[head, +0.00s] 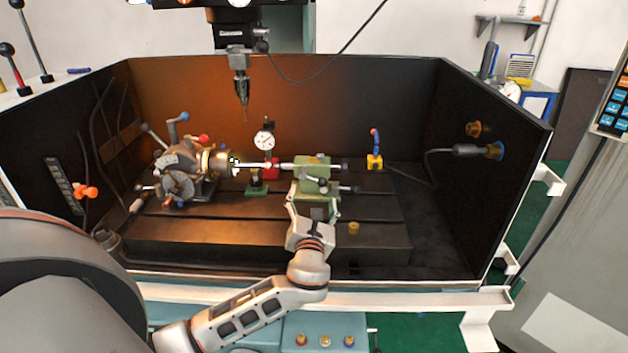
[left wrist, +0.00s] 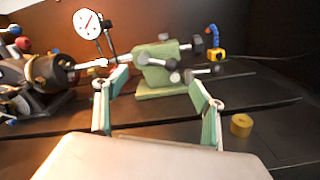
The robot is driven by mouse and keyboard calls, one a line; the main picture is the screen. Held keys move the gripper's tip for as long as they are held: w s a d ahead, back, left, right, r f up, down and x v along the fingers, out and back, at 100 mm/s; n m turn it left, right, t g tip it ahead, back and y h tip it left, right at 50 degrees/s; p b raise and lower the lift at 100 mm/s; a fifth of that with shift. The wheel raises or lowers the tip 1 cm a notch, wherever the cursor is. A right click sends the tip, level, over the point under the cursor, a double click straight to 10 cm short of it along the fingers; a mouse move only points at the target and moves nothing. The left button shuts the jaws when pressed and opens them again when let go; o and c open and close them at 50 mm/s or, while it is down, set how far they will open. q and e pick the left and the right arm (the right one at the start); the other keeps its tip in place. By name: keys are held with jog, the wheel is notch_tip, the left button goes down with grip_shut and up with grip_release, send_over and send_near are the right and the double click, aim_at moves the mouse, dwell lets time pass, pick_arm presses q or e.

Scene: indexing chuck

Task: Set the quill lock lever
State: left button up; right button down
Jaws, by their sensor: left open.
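The green tailstock (head: 312,172) stands right of centre on the machine bed, with a bright quill pointing left toward the chuck. It also shows in the left wrist view (left wrist: 158,72). Dark-knobbed levers (head: 322,184) stick out of its front and right side, and they show in the left wrist view (left wrist: 205,71). I cannot tell for certain which one is the quill lock lever. My left gripper (head: 312,206) is open and empty in front of the tailstock. In the left wrist view its fingers (left wrist: 160,88) are wide apart, with the tailstock beyond them. My right gripper is not in view.
The indexing chuck (head: 180,178) with coloured levers stands at the left. A dial gauge (head: 264,140) stands behind the quill. A brass cylinder (head: 353,228) sits on the bed right of my gripper. A blue hose on a yellow block (head: 374,161) stands behind right. The right bed is mostly clear.

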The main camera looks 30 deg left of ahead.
pick_arm(q)
jog(key=shift+x, duration=3.55)
jog(key=shift+d, duration=0.1)
jog(key=c, duration=1.4)
